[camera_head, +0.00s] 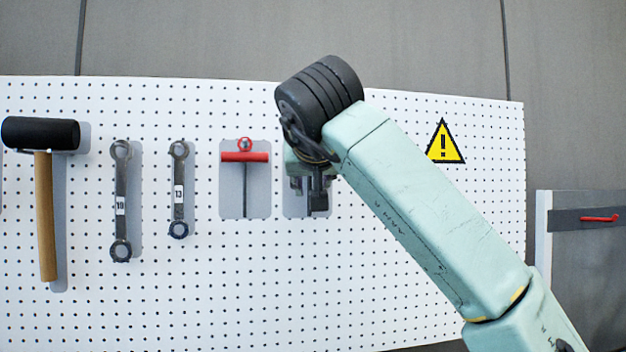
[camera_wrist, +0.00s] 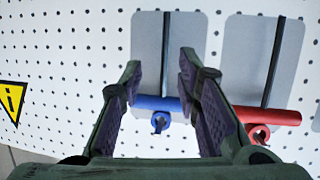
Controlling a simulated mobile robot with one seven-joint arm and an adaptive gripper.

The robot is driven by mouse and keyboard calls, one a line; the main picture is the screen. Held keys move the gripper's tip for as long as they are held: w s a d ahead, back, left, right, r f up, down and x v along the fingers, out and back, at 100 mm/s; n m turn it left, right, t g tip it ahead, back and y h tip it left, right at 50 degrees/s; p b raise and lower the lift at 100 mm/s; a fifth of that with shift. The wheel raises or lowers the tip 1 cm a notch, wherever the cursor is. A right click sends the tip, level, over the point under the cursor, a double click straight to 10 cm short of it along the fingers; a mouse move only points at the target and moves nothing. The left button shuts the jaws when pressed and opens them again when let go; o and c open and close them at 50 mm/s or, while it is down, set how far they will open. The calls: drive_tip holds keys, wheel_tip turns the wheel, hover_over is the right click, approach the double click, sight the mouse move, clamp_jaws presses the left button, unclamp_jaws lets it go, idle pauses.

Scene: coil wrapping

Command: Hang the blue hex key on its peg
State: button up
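The blue hex key (camera_wrist: 158,103) shows in the wrist view, where the picture is turned over, with its ring toward the picture's bottom. Its dark shaft lies over a grey tool outline (camera_wrist: 148,45) on the pegboard. Its ring (camera_wrist: 160,122) is at the peg spot; I cannot tell for sure whether the peg is through it. My gripper (camera_wrist: 160,62) is open, with one finger on each side of the key and gaps showing between them. In the head view my gripper (camera_head: 310,192) is in front of the rightmost outline and hides the key.
The red hex key (camera_head: 245,157) hangs close to the left of my gripper. Two wrenches (camera_head: 121,200) (camera_head: 179,190) and a mallet (camera_head: 46,200) hang farther left. A yellow warning sign (camera_head: 444,145) is to the right. The lower pegboard (camera_head: 300,290) is bare.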

drive_tip(key=v, duration=1.1)
drive_tip(key=shift+s, duration=0.4)
